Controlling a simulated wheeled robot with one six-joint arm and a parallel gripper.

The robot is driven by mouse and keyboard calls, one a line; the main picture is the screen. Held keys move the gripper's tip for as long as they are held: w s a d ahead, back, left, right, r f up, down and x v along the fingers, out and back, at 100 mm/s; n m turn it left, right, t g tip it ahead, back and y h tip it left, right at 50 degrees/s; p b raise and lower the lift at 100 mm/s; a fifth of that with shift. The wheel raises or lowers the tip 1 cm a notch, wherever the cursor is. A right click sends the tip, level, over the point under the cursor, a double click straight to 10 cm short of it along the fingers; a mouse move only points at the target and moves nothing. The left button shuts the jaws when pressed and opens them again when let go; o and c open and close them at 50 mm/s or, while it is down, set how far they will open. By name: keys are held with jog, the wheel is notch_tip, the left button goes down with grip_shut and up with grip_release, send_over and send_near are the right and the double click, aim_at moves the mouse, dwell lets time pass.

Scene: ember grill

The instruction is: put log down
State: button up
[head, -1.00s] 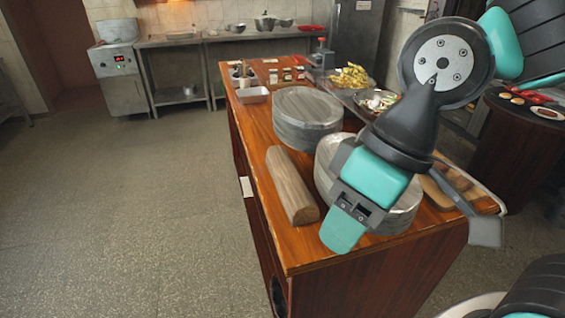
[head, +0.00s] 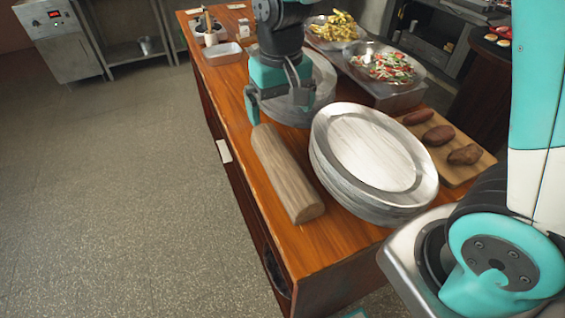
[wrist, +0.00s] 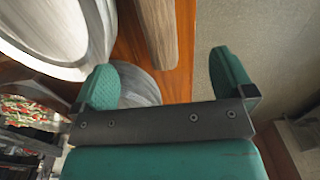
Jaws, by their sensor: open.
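The log (head: 288,172) lies on the wooden counter (head: 330,248), along its left edge and beside the front stack of plates. Its near end is a flat cut face. My gripper (head: 277,108) is open and empty, near the log's far end and in front of the rear plate stack. In the wrist view, the log (wrist: 160,32) shows beyond my gripper (wrist: 165,80), roughly between the directions of its two spread teal fingers. Neither finger appears to hold the log.
The front plate stack (head: 375,150) stands close to the log's right. My gripper partly hides the rear plate stack (head: 322,80). A board with potatoes (head: 438,135), a salad bowl (head: 382,68) and a fries bowl (head: 333,30) are to the right. The floor at left is clear.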

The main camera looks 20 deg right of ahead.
aim_at(281, 157)
jog(key=f+p, duration=0.1)
jog(key=f, duration=0.5)
jog(key=f+p, duration=0.1)
jog(key=f, duration=0.5)
jog(key=shift+w+d+f, duration=0.1)
jog(key=shift+w+f, duration=0.1)
jog(key=shift+f, duration=0.05)
jog(key=shift+s+d+f+p, duration=0.15)
jog(key=shift+f+p, duration=0.4)
jog(key=shift+f, duration=0.75)
jog(key=shift+s+d+f+p, duration=0.1)
jog(key=shift+f+p, duration=0.45)
jog(key=shift+f, duration=0.75)
jog(key=shift+w+r, duration=0.1)
jog(key=c, duration=1.5)
